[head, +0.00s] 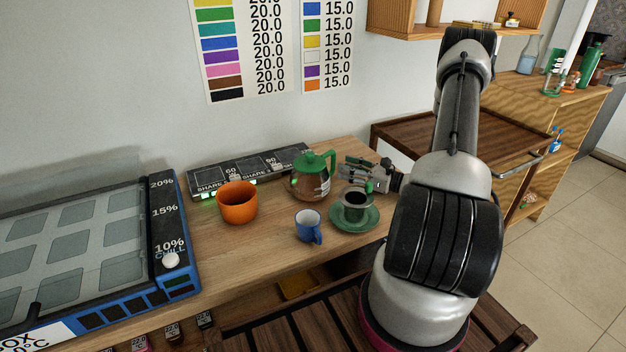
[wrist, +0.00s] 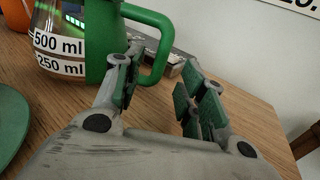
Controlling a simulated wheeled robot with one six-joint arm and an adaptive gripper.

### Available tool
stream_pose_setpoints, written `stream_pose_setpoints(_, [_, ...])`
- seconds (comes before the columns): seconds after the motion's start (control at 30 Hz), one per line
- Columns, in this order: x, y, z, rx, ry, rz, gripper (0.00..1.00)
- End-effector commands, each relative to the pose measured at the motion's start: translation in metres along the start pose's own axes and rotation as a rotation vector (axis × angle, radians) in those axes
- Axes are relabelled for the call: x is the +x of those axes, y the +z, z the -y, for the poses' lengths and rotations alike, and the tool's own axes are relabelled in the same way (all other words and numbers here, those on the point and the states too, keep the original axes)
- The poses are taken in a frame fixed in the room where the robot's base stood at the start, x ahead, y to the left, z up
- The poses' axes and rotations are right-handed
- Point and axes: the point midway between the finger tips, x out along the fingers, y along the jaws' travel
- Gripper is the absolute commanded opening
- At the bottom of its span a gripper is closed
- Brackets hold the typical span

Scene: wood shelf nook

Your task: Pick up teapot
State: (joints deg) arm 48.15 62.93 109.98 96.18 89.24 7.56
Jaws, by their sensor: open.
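The teapot (head: 312,183) stands upright on the wooden counter, with a glass body, green lid and green handle. In the wrist view its body (wrist: 66,42) is at the upper left, marked 500 ml and 250 ml, and its green handle (wrist: 163,38) reaches towards my fingers. My gripper (head: 350,172) is just right of the teapot, level with its body. In the wrist view my gripper (wrist: 160,88) is open. The handle's outer edge shows in the gap beyond the fingertips. I cannot tell whether the left finger touches the handle. Nothing is held.
A green cup (head: 355,201) on a green saucer (head: 368,222) stands just below my gripper. A blue mug (head: 307,224) is in front of the teapot, an orange pot (head: 237,203) left of it. A dark panel (head: 250,170) lies behind, along the wall.

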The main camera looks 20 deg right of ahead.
Motion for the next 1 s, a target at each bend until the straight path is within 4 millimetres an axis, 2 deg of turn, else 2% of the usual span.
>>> stream_pose_setpoints(0.2, [0.038,0.000,-0.002,-0.001,0.005,0.000,0.41])
stream_pose_setpoints(0.3, [0.051,0.000,-0.001,-0.001,0.004,0.000,0.41])
stream_pose_setpoints(0.6, [0.058,0.001,-0.001,-0.001,0.002,0.000,0.41])
stream_pose_setpoints(0.67, [0.058,0.001,-0.001,-0.001,0.002,0.000,0.32])
stream_pose_setpoints(0.83, [0.057,0.001,-0.001,-0.001,0.002,0.000,0.01])
stream_pose_setpoints(1.0, [0.057,0.001,-0.001,-0.001,0.002,0.000,0.00])
